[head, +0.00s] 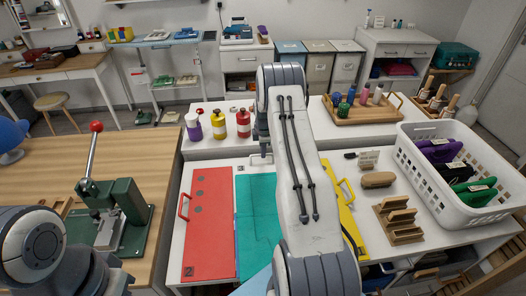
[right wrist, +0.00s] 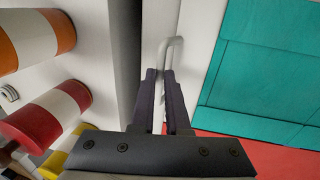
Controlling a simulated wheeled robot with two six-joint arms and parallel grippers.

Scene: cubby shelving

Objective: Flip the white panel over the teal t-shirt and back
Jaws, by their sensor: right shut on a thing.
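The teal t-shirt (head: 256,215) lies flat on the folding board, between the red panel (head: 208,222) and the yellow panel (head: 352,232). My right arm covers part of it. In the right wrist view the t-shirt (right wrist: 265,65) is at the right, with fold lines showing. My right gripper (right wrist: 163,78) is shut on the white handle (right wrist: 174,45) at the edge of a white surface, which looks like the white panel (right wrist: 203,50). In the head view this gripper (head: 264,152) is at the board's far edge. My left gripper is out of view.
Purple, yellow and red bottles (head: 218,125) stand just behind the board, near my right gripper. A green press (head: 118,215) with a red-knobbed lever stands left. A white basket (head: 455,200) and wooden rack (head: 397,220) stand right. A bottle tray (head: 355,116) is behind.

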